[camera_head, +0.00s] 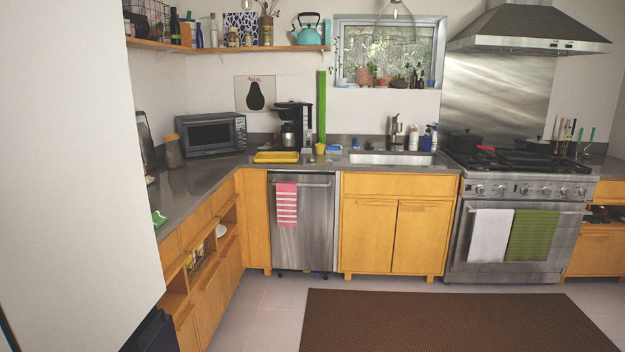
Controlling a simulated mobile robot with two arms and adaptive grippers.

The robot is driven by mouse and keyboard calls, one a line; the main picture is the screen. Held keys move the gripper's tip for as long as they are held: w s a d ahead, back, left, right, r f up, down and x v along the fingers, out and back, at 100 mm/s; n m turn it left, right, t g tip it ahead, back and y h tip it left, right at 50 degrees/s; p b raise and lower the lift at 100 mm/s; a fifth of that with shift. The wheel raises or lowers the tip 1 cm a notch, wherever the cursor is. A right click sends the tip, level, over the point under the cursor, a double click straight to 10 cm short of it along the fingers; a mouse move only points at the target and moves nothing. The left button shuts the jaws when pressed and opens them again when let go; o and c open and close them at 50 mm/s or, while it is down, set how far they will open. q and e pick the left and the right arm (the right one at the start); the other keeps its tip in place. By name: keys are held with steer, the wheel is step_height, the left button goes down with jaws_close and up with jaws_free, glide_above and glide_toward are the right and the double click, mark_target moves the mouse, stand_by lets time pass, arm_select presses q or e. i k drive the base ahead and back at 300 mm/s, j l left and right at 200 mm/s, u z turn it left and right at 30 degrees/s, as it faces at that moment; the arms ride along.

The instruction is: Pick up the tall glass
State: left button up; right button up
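I cannot make out a tall glass for certain in the head view. The grey counter (190,199) runs along the left wall and on under the window. A clear jar with an orange lid (173,152) stands in its left corner. Small items beside the coffee maker (292,128) are too small to tell apart. Neither of my grippers is in view.
A large white panel (70,170) fills the left side and hides part of the counter. A microwave (211,134), yellow tray (276,157), sink (390,159) and stove (520,180) line the counters. A brown rug (450,320) covers open floor.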

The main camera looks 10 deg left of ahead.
mark_target(311, 147)
steer(key=i, duration=4.05)
